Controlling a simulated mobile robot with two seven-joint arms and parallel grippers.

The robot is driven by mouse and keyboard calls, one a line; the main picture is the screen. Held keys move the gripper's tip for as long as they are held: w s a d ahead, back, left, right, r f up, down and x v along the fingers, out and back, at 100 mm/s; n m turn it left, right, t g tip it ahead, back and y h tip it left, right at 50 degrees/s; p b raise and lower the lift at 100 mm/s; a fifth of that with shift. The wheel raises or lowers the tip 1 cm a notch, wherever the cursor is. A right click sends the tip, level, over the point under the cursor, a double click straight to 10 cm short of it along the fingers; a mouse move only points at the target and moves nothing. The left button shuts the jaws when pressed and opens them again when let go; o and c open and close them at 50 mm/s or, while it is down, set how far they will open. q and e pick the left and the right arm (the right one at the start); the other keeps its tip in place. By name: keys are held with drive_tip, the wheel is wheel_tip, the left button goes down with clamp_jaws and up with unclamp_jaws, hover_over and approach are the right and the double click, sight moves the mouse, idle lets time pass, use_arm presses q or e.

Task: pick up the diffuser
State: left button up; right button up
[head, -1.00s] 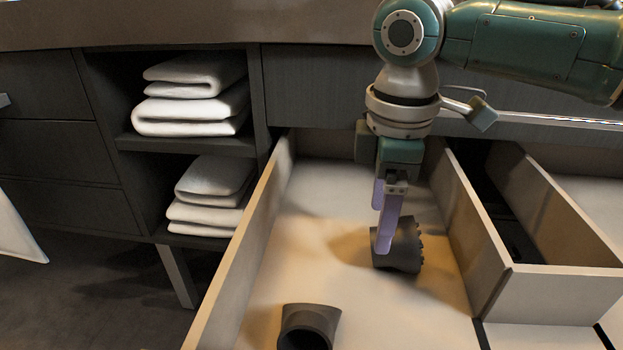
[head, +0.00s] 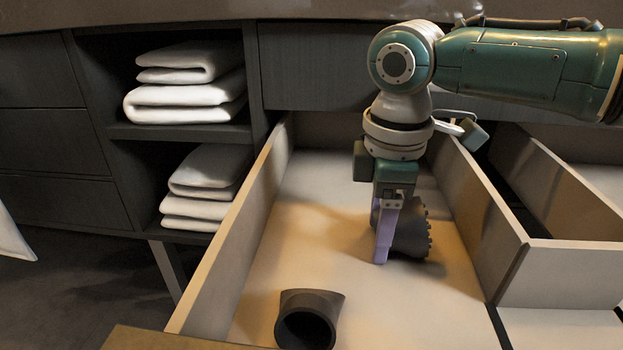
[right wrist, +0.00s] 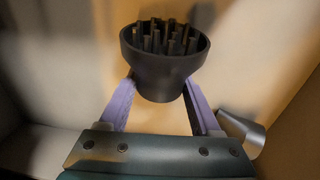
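The diffuser (head: 412,228) is a dark grey cup with short prongs inside its wide end. It is inside the open drawer, its pronged end facing right in the head view. In the right wrist view the diffuser (right wrist: 162,70) sits between the two purple fingers, its narrow end toward the palm. My right gripper (head: 382,255) points down into the drawer. In the right wrist view the gripper (right wrist: 160,88) appears shut on the diffuser, with a fingertip against each side. Whether the diffuser clears the drawer floor is hard to tell. My left gripper is out of view.
A dark nozzle (head: 306,320) lies near the drawer's front; it also shows in the right wrist view (right wrist: 243,132). The drawer's left wall (head: 232,225) and the divider (head: 482,200) flank the gripper. Folded towels (head: 188,85) fill shelves at left. The drawer floor around the diffuser is clear.

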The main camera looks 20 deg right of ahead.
drive_tip(key=c, duration=0.6)
wheel_tip(320, 180, up, 26)
drive_tip(key=p, duration=1.9)
